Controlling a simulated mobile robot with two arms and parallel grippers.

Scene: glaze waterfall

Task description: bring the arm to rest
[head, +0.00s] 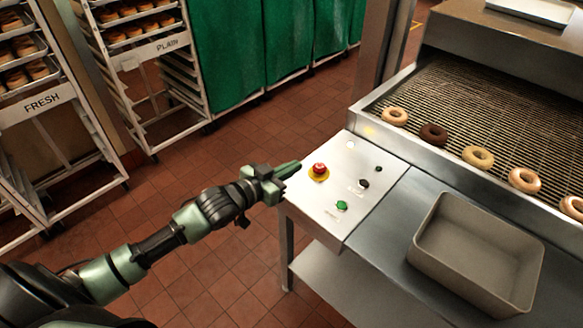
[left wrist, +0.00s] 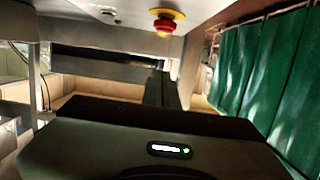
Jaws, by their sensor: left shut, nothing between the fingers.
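My left gripper (head: 286,170) is shut and empty. It is held out level at the left edge of the steel control panel (head: 333,222), its tips just left of the red emergency button (head: 319,169) on its yellow base. I cannot tell from the head view whether the tips touch the panel. In the left wrist view the red button (left wrist: 164,24) shows at the top, apart from the gripper. My left arm reaches in from the lower left. My right gripper is not in view.
A green button (head: 341,205) and black knobs sit on the panel. An empty grey bin (head: 427,262) stands on the steel table. Several donuts lie on the wire conveyor (head: 450,97). Racks marked FRESH (head: 42,102) and PLAIN stand left. Open tiled floor (head: 215,262) lies between.

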